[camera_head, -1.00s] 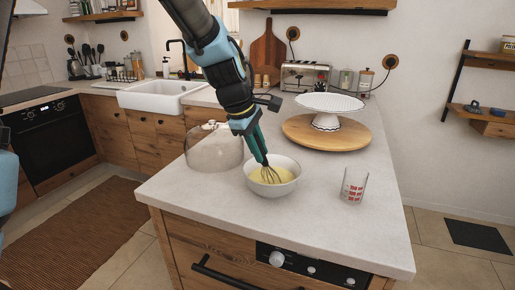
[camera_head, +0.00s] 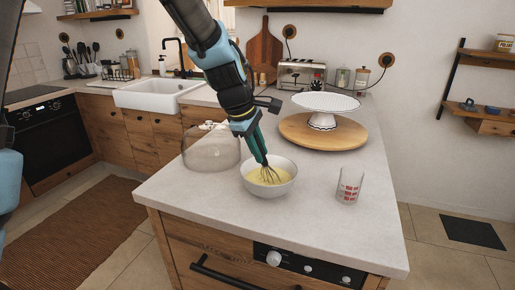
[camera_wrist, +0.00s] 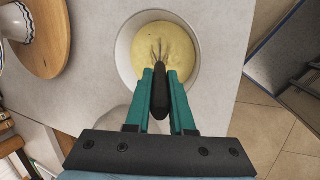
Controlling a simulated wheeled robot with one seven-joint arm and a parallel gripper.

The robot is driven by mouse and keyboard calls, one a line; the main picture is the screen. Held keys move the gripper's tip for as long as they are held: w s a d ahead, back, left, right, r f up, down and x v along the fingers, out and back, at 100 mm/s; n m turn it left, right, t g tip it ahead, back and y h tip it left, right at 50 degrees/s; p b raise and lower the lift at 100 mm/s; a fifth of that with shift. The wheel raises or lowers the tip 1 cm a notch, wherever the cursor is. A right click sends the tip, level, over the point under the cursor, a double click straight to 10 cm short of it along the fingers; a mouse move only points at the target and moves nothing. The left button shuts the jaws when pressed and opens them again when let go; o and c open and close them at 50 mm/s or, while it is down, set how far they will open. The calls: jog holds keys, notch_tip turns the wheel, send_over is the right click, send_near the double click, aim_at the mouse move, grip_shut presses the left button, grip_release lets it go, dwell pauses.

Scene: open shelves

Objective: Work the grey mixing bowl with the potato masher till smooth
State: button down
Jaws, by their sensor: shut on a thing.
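The light grey mixing bowl (camera_head: 286,184) stands upright on the worktop and holds a pale yellow mixture (camera_head: 257,177). My gripper (camera_head: 262,160) is above the bowl, shut on the dark handle of a wire whisk (camera_head: 268,174); I see no potato masher. The whisk's wires dip into the mixture. In the wrist view, the bowl's rim (camera_wrist: 123,52) is beyond my teal fingers (camera_wrist: 160,74), which clasp the handle from both sides. The whisk's wires (camera_wrist: 158,50) are partly sunk in the mixture.
A measuring glass (camera_head: 349,186) stands right of the bowl. A clear dome (camera_head: 211,150) is close on its left. A white cake stand (camera_head: 322,121) on a round wooden board (camera_head: 345,137) is behind. The worktop (camera_head: 210,205) is bare in front.

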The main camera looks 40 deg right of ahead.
jog(key=shift+w+d, duration=0.15)
jog(key=shift+w, duration=0.45)
jog(key=shift+w+a+f, duration=0.1)
jog(key=shift+a, duration=0.6)
